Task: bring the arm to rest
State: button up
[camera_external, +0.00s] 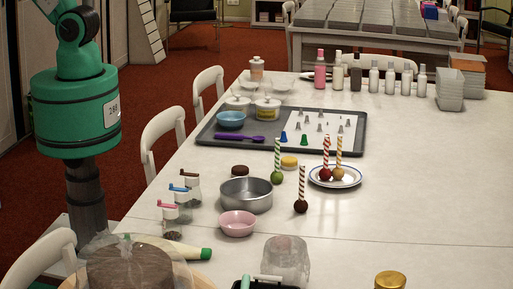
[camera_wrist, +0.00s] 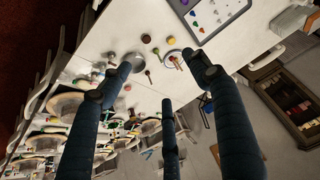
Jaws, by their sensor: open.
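My gripper shows in the wrist view (camera_wrist: 156,78) with its dark blue fingers spread wide apart. It is open, and nothing is held between the fingers. It hangs high, and the table with its small items shows beyond and far from the fingertips. In the external view my green arm stands at the left edge, beside the table. Its upper part leaves the top of that picture, so my gripper is hidden there.
The white table (camera_external: 400,210) carries a grey tray (camera_external: 212,137), a metal pan (camera_external: 246,194), a pink bowl (camera_external: 237,223), a plate (camera_external: 350,181) with cake pops and a chocolate cake (camera_external: 135,272). White chairs (camera_external: 164,135) line its left side. The table's right part is mostly clear.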

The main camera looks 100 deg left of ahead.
jog(key=shift+f, duration=0.1)
notch_tip(320, 180, down, 4)
jog(key=b, duration=0.4)
jog(key=shift+f+b, duration=0.2)
jog(key=shift+b, duration=0.15)
